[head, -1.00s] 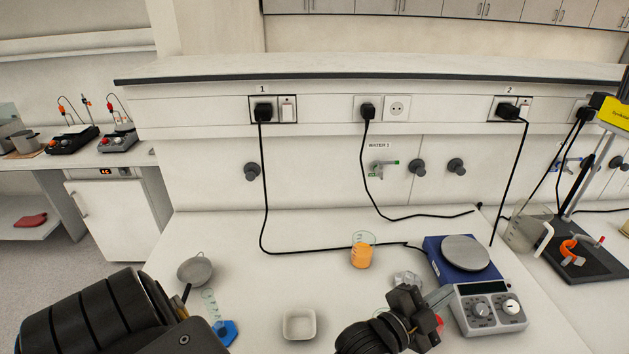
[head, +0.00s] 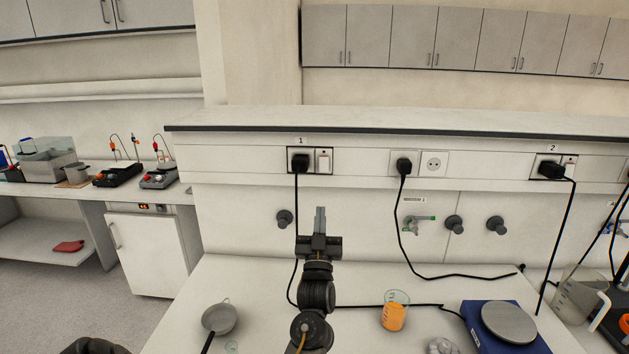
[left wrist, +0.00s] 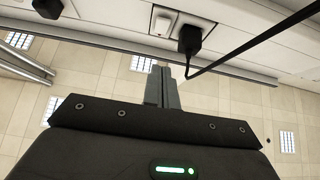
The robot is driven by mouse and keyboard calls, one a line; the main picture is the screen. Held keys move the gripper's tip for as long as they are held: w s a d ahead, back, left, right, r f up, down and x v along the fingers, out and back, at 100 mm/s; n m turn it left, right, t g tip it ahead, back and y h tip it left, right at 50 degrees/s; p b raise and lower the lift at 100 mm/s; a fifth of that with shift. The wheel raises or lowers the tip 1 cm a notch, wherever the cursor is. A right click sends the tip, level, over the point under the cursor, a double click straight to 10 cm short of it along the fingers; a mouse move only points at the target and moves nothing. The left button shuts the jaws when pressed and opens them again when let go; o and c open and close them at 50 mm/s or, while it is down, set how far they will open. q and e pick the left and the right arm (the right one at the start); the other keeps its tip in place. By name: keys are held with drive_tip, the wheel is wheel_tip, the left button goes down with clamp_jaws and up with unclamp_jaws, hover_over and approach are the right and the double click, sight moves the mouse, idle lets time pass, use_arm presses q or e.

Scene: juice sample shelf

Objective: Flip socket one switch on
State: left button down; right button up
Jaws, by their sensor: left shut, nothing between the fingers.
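Socket one (head: 299,164) is on the wall panel under the label "1", with a black plug in its left half. Its white rocker switch (head: 324,160) is on the right of the same plate. My left gripper (head: 320,221) points up, below and apart from the switch, with its fingers shut and empty. In the left wrist view, the shut fingers (left wrist: 162,88) point toward the panel. The switch (left wrist: 162,21) shows beyond their tips, beside the black plug (left wrist: 188,40). I cannot tell the switch's position. My right gripper is out of view.
A black cable hangs from plug one beside my left gripper. A middle socket (head: 433,163) and socket two (head: 551,168) sit farther right. A shelf edge (head: 400,131) overhangs the sockets.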

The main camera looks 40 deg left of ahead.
sight(323, 166)
use_arm(q)
drive_tip(key=shift+r, duration=0.1)
drive_tip(key=x, duration=0.4)
drive_tip(key=f+b+x, duration=0.1)
drive_tip(key=x, duration=0.3)
drive_tip(key=w+f+x, duration=0.1)
drive_tip(key=x, duration=0.3)
drive_tip(key=shift+a, duration=0.4)
drive_tip(key=shift+w+a+b, duration=0.3)
drive_tip(key=shift+w+b, duration=0.05)
drive_tip(key=shift+w, duration=0.1)
drive_tip(key=shift+r, duration=0.1)
